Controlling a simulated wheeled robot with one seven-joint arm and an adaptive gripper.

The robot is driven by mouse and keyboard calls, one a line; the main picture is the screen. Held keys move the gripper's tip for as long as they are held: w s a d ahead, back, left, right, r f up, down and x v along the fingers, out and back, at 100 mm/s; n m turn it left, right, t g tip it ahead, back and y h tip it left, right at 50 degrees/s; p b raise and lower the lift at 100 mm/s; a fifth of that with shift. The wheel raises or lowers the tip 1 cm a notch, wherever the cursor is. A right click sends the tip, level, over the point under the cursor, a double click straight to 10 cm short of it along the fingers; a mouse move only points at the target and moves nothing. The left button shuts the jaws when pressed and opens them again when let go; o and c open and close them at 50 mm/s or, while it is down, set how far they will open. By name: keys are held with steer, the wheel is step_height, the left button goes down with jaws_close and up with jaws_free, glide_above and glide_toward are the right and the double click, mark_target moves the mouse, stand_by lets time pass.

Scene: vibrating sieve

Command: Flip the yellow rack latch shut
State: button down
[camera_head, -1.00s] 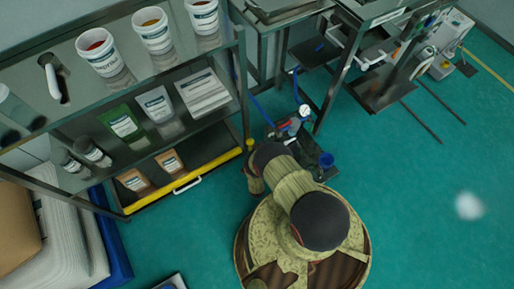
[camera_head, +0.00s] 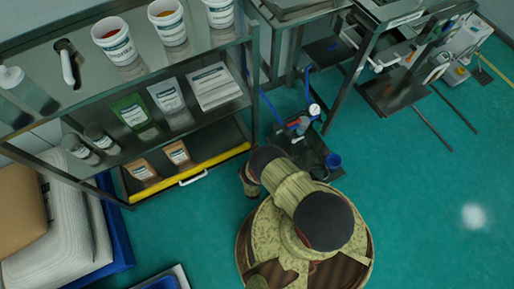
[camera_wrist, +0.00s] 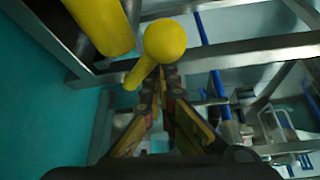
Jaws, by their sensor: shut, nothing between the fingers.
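The yellow latch shows in the wrist view as a round ball knob (camera_wrist: 165,40) on a short yellow stem (camera_wrist: 138,74). It stands close to a thick yellow bar (camera_wrist: 101,24) and a metal rack post. My gripper (camera_wrist: 158,88) is shut and empty, its fingertips just below the knob and beside the stem. I cannot tell whether they touch it. In the head view the rack's yellow front bar (camera_head: 222,160) runs along the bottom shelf. The latch knob and my fingertips cannot be made out there, near my arm.
The metal rack holds white tubs (camera_head: 115,43), pouches and brown packets (camera_head: 177,153). A white handle (camera_head: 193,179) sits below the yellow bar. A stand with a gauge (camera_head: 314,109) and blue hoses is close right of my arm. Green floor is open at the right.

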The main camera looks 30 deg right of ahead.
steer(key=shift+a+f, duration=0.25)
steer(key=shift+a, duration=0.15)
stand_by(0.6)
step_height(320, 180, up, 10)
stand_by(0.8)
stand_by(0.6)
